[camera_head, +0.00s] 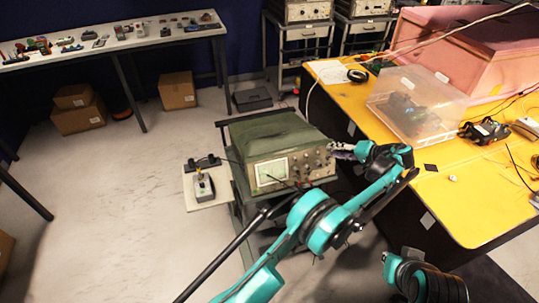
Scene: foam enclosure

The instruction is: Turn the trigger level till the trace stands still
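The green oscilloscope (273,132) stands on a cart, its front panel facing me. Its small screen (271,172) is at the left of the panel and looks pale; any trace is too small to make out. Several dark knobs (311,161) sit on the right half of the panel. Which one is the trigger level cannot be told. My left gripper (338,150) is at the panel's upper right edge, pointing left toward the knobs. Its fingers are too small to show whether they are open or touch a knob. My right gripper is out of view.
A yellow table (465,205) stands close on the right with a clear plastic box (416,103) and a pink foam enclosure (470,50). A side shelf (219,196) holds a small device (203,187) left of the oscilloscope.

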